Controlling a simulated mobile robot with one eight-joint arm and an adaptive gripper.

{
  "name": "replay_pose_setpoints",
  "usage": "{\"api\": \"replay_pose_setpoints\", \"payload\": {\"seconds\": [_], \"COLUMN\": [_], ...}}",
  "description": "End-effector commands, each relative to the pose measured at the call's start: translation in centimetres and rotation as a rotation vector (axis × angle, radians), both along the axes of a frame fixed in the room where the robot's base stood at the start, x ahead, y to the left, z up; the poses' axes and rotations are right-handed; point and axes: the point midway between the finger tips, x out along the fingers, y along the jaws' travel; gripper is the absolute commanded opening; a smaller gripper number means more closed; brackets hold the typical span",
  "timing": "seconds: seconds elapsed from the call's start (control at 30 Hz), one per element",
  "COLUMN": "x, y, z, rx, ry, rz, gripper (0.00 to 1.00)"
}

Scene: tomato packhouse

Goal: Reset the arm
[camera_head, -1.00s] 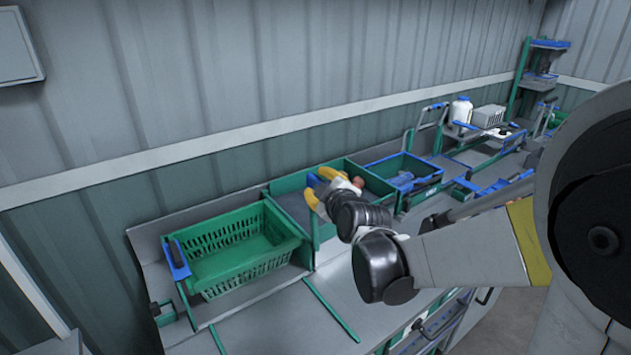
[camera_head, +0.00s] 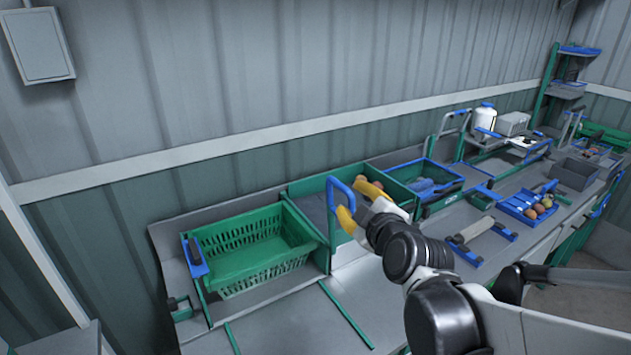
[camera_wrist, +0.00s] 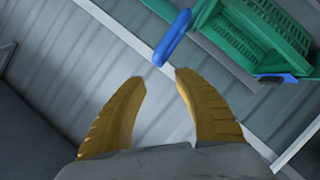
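My gripper (camera_head: 357,204) has yellow fingers and is in the middle of the head view, above the bench and to the right of the green crate. The fingers stand apart with nothing between them, and they also show in the wrist view (camera_wrist: 161,82). A blue curved handle (camera_head: 334,190) shows close beside the fingers in the head view. In the wrist view the blue handle (camera_wrist: 173,38) lies beyond the fingertips, not between them. My arm reaches in from the lower right of the head view.
A green slatted crate (camera_head: 250,251) sits on the bench at left. Green-sided bins (camera_head: 426,178) stand behind my gripper. Farther right are a blue tray with round produce (camera_head: 531,205), a roller piece (camera_head: 476,231) and a white bottle (camera_head: 484,121). A corrugated wall (camera_head: 300,60) runs behind.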

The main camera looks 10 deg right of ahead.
Motion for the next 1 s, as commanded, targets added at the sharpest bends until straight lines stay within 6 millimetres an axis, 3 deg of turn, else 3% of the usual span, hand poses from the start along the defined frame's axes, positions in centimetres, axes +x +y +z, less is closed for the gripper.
{"api": "replay_pose_setpoints", "payload": {"seconds": [0.2,0.6,0.67,0.77,0.9,1.0], "x": [-1.3,-1.7,-2.5,-5.0,-10.5,-14.3], "y": [0.0,0.3,0.9,2.3,3.6,3.5], "z": [0.3,-0.3,-1.5,-4.8,-10.5,-13.7], "rx": [0.0,0.025,0.076,0.223,0.461,0.596], "ry": [0.001,0.02,0.059,0.181,0.405,0.532], "rz": [0.001,0.002,0.002,-0.021,-0.15,-0.289], "gripper": [0.38,0.38,0.38,0.38,0.38,0.38]}}
